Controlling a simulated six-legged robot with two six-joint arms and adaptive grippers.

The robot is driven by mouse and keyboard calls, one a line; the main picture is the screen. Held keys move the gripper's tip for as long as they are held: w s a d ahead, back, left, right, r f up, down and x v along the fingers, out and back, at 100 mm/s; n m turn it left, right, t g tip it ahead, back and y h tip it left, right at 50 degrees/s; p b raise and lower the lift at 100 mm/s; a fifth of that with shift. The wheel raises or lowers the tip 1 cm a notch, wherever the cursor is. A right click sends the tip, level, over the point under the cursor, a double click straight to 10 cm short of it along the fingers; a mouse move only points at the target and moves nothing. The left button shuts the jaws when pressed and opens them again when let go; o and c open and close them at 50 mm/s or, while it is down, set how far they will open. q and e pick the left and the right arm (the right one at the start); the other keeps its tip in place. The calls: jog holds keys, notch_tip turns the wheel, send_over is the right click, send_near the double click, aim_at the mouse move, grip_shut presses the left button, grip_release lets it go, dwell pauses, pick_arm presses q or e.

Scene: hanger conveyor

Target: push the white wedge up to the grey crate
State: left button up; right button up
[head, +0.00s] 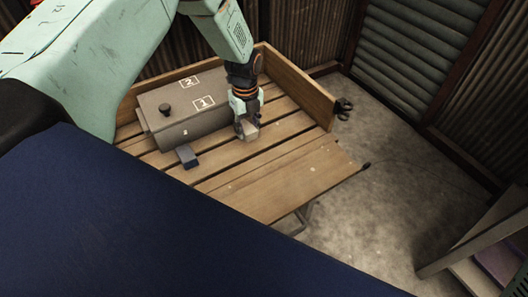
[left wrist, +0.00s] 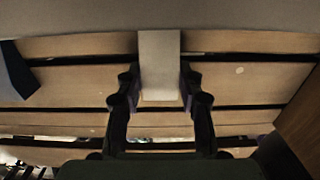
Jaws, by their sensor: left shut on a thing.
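The white wedge (head: 251,132) is a small pale block low on the slatted wooden bed, just right of the grey crate (head: 165,133). My left gripper (head: 244,130) reaches down from above and is shut on the wedge. In the left wrist view the wedge (left wrist: 159,65) lies between the two dark fingers of my gripper (left wrist: 158,88). Its far end meets the grey band of the crate (left wrist: 70,18) in the picture; I cannot tell whether they touch. The crate has a dark knob and labels 1 and 2. My right gripper is out of view.
A dark blue-grey block (head: 187,157) sits on the slats in front of the crate; it also shows at the left wrist view's left edge (left wrist: 15,75). Wooden side boards (head: 298,92) bound the bed behind and right. The slats (head: 235,165) in front are clear.

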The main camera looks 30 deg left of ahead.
pick_arm(q)
jog(key=o, duration=1)
jog(key=shift+o, duration=0.2)
jog(key=shift+r, duration=0.1)
notch_tip(320, 180, up, 12)
dwell(0.3)
